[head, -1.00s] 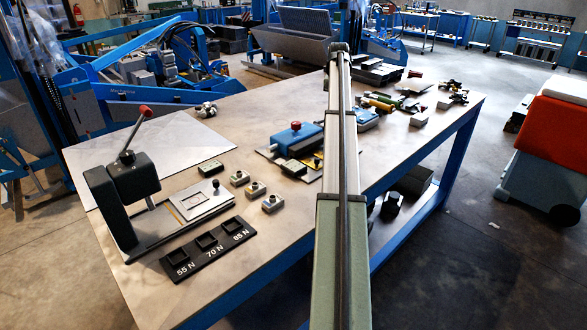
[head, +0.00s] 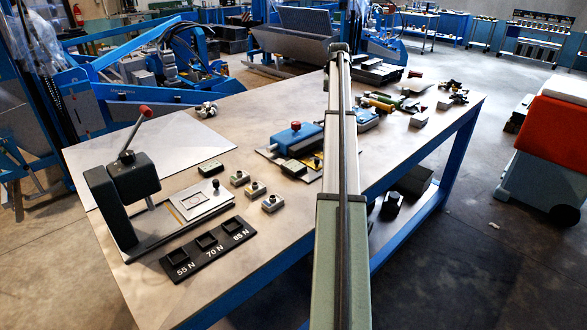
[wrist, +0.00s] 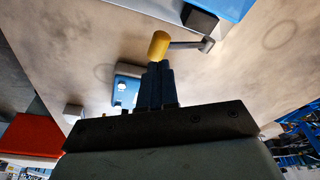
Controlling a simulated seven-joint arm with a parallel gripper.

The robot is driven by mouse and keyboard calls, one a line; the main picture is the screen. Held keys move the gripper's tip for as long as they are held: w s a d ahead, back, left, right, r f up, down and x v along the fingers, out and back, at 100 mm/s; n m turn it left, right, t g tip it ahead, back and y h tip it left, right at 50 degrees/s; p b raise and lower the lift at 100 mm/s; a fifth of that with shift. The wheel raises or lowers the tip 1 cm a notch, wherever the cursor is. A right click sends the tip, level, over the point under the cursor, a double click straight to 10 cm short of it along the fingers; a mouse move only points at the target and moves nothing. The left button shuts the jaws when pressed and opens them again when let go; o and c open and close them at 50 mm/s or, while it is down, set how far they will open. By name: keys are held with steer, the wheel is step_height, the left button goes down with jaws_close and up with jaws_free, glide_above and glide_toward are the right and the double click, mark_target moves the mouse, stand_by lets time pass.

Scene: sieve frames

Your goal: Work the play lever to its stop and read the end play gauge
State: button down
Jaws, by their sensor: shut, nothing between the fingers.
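A lever with a yellow cylindrical knob (wrist: 159,45) shows in the wrist view, its dark rod running right to a small grey bracket beside a blue block (wrist: 225,8). My gripper (wrist: 157,68) is shut and empty, its fingertips right at the knob; I cannot tell whether they touch it. A blue unit with a pale face (wrist: 123,88) lies left of the fingers, partly hidden; it may be the gauge, but no reading is legible. In the head view my arm hides the gripper and lever; part of a blue device (head: 367,118) shows right of the arm.
A black lever press with a red knob (head: 146,111) stands at the table's left, near a black tray marked 55 N, 70 N, 85 N (head: 182,262). A blue fixture with a red button (head: 296,138) is left of my arm. Several loose parts lie far right.

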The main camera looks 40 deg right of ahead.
steer(key=shift+f, duration=0.2)
steer(key=shift+x, duration=1.1)
steer(key=shift+s+a, duration=0.1)
steer(key=shift+a, duration=0.1)
